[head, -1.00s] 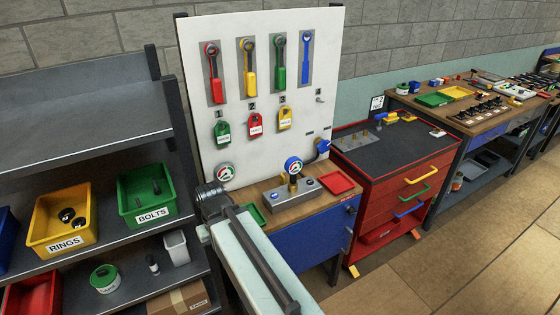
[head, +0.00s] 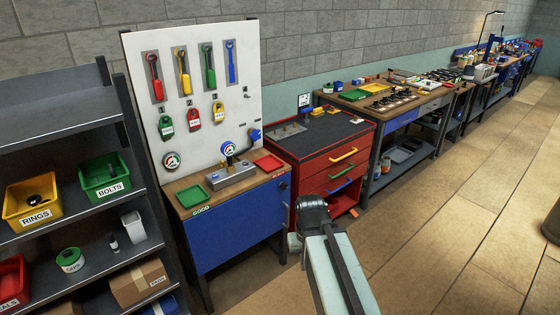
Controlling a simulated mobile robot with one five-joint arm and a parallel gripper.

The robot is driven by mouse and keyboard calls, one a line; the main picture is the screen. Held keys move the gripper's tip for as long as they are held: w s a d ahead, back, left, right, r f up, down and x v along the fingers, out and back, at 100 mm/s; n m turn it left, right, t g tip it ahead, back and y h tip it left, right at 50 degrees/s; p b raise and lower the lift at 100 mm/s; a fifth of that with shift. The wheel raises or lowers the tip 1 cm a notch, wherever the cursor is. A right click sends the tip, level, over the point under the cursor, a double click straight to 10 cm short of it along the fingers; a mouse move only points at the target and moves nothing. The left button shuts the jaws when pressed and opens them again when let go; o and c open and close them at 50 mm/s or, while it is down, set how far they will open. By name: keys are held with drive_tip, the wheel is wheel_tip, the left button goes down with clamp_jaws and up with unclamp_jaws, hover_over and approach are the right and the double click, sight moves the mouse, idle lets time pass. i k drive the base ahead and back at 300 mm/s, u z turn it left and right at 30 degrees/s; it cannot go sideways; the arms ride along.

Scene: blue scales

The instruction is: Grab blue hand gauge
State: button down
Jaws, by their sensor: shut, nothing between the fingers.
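A round gauge with a blue rim and a white face (head: 229,149) stands upright on a grey metal block (head: 232,176), on top of a small bench with a blue front (head: 240,235). A second gauge with a dark rim (head: 171,160) is at the lower left of the white panel. My arm reaches in from the bottom of the head view and ends in a dark joint, right of the blue-fronted bench and apart from the gauges. My gripper's fingers do not show; they are hidden behind or beyond this joint.
The white panel (head: 200,115) carries coloured wrenches and tags. A green tray (head: 193,196) and a red tray (head: 268,163) flank the block. A red drawer cabinet (head: 330,172) stands right of the bench, and a shelf with bins (head: 75,215) left. The floor (head: 430,230) at right is open.

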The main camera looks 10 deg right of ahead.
sight(229, 148)
drive_tip(key=z, duration=0.05)
drive_tip(key=i, duration=1.25)
drive_tip(key=u, duration=0.55)
drive_tip(key=k, duration=0.85)
drive_tip(key=u, duration=0.15)
drive_tip(key=i, duration=0.9)
drive_tip(key=z, duration=0.1)
